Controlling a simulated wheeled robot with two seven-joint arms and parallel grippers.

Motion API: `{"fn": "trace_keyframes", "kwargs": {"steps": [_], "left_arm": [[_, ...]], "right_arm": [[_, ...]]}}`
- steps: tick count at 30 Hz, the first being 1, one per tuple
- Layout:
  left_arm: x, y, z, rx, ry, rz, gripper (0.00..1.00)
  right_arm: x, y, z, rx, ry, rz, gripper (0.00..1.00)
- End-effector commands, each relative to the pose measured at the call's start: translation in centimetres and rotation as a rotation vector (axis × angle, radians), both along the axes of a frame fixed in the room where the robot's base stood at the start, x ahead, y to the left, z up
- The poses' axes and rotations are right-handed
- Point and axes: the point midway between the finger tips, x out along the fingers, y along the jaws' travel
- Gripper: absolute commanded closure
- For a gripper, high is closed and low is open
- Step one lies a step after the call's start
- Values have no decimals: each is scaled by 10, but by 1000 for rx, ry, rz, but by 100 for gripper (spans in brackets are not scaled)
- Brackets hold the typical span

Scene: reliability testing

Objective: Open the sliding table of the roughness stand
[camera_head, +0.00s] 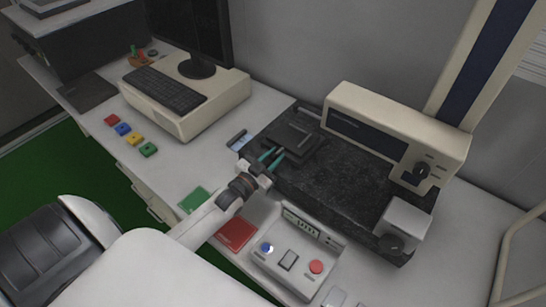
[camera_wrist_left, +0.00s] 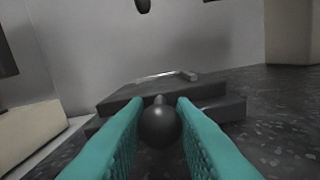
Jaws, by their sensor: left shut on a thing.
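The roughness stand has a dark speckled base (camera_head: 335,182) and a cream column unit (camera_head: 395,135) above it. Its sliding table (camera_head: 293,139) is a dark stepped plate at the left end of the base, and it also shows in the left wrist view (camera_wrist_left: 219,104). A round black knob (camera_wrist_left: 160,127) sticks out from the front of the table. My left gripper (camera_head: 271,158) has teal fingers on either side of this knob and is shut on it; in the wrist view its fingers (camera_wrist_left: 160,130) flank the ball. My right gripper is not in view.
A control box (camera_head: 298,252) with buttons stands in front of the stand. Red (camera_head: 236,233) and green (camera_head: 194,200) pads lie near the left arm. A keyboard (camera_head: 164,90), a computer and several coloured blocks stand at the left.

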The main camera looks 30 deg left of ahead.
Motion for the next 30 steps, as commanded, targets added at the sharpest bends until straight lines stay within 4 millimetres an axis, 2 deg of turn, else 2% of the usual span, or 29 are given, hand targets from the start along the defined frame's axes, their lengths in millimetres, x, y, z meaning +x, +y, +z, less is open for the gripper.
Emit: {"fn": "trace_keyframes", "kwargs": {"steps": [4,9,12,16,24,25,28,30], "left_arm": [[-20,1,2,-1,4,0,100],[-61,4,2,0,8,1,100],[-78,6,1,0,6,0,100],[-88,7,0,0,3,1,100],[-88,7,-1,0,2,0,100],[-88,7,-1,0,2,0,74],[-88,7,-1,0,1,0,57],[-88,7,-1,0,1,0,56]], "right_arm": [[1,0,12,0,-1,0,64],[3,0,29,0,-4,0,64],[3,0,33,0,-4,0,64],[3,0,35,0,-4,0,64],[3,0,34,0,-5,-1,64],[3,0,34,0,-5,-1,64],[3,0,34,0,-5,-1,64],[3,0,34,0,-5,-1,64]]}}
